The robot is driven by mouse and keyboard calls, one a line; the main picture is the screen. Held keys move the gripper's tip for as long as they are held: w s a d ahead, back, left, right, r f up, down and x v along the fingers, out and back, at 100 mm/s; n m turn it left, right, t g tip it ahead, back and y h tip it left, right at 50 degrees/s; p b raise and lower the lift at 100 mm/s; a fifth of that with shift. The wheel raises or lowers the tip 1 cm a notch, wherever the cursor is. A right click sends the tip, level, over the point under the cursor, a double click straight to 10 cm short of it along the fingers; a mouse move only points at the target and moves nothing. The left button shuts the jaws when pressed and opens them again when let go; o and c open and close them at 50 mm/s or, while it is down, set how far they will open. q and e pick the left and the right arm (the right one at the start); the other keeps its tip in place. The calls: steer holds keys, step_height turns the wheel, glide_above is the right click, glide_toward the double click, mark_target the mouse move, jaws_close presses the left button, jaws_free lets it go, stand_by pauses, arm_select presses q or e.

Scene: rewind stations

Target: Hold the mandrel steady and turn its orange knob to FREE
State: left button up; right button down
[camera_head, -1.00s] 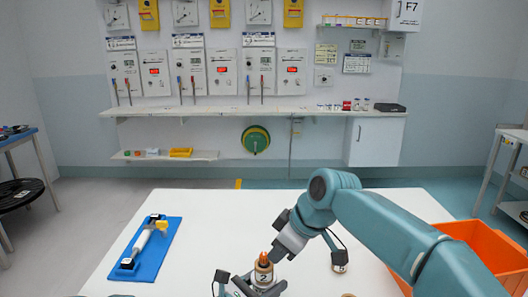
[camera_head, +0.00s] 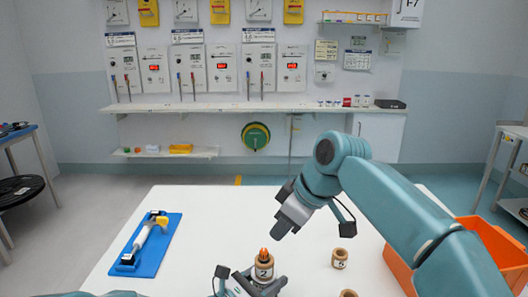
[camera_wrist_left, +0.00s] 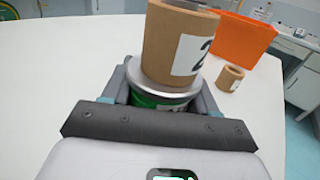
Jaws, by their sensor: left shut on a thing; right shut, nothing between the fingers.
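The mandrel (camera_wrist_left: 160,100) has a silver flange and green lower body, with a brown core (camera_wrist_left: 175,45) labelled 2 on it. In the head view the core (camera_head: 263,269) stands upright near the table's front edge. The orange knob (camera_head: 264,254) sticks up at its top; its setting is too small to read. The knob is out of frame in the wrist view. My left gripper (camera_head: 255,287) is shut on the mandrel below the core; its fingers flank the green body in the wrist view (camera_wrist_left: 163,97). My right gripper (camera_head: 281,230) is shut and empty, above and behind the knob, apart from it.
Two other brown cores (camera_head: 340,259) (camera_head: 348,294) stand on the white table (camera_head: 215,220) at right. An orange bin (camera_head: 490,250) is at the right edge. A blue tray (camera_head: 128,262) with a white-and-yellow tool lies at left. The table between tray and mandrel is clear.

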arm_select(q)
steer(key=o, duration=1.3)
